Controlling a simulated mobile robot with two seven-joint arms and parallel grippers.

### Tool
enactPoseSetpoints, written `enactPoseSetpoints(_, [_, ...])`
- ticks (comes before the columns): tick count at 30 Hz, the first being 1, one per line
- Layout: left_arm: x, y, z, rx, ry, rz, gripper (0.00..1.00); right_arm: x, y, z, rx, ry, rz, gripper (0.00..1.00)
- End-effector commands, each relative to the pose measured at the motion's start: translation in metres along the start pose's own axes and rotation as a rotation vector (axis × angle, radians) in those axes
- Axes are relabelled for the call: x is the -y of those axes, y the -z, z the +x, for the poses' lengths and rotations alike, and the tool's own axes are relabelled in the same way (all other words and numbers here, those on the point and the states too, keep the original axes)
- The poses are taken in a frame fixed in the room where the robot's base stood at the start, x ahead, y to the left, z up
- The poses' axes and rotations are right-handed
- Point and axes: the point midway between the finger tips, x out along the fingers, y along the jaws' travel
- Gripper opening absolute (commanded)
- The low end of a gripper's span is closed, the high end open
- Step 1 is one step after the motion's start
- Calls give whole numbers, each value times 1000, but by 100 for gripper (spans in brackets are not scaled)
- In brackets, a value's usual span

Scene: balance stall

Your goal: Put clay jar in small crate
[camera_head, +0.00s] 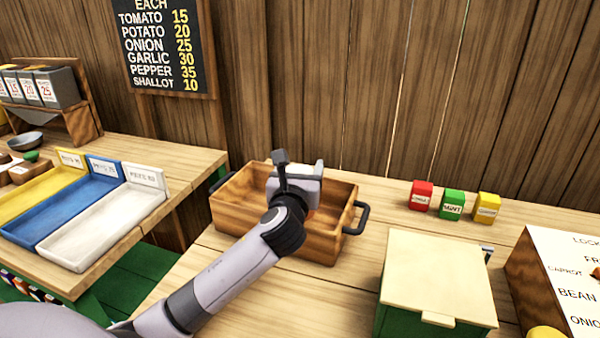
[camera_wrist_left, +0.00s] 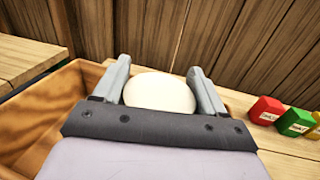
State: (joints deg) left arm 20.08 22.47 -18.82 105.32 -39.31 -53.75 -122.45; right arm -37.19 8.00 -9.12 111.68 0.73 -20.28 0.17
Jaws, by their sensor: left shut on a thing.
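The small crate (camera_head: 322,246), an open wooden box with dark handles, stands on the wooden counter. My left gripper (camera_head: 298,188) is over the inside of the crate, and its arm comes in from the lower left. In the left wrist view the gripper (camera_wrist_left: 161,82) is shut on a rounded, cream-topped thing, which I take to be the clay jar (camera_wrist_left: 160,93). Most of the jar is hidden by the gripper, so I cannot tell whether it touches the crate floor. The crate wall (camera_wrist_left: 32,108) also shows there. My right gripper is not in view.
Red (camera_head: 421,195), green (camera_head: 453,204) and yellow (camera_head: 487,206) small boxes stand to the right. A green box with a cream lid (camera_head: 437,270) is at front right. Coloured trays (camera_head: 105,225) lie on the left table. A plank wall closes the back.

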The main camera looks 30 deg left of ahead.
Motion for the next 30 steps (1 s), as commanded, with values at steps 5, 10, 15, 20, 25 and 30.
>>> enactPoseSetpoints(5, [0,-1,0,6,0,-2,10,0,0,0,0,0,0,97])
enactPoseSetpoints(10, [0,2,0,5,0,-1,10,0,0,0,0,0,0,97])
enactPoseSetpoints(15, [0,8,0,4,0,0,10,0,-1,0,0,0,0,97])
enactPoseSetpoints(20, [0,12,0,5,0,-1,10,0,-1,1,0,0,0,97])
enactPoseSetpoints(25, [0,13,0,2,0,0,96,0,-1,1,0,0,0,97])
enactPoseSetpoints(30, [0,13,0,2,0,-1,96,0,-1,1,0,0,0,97])
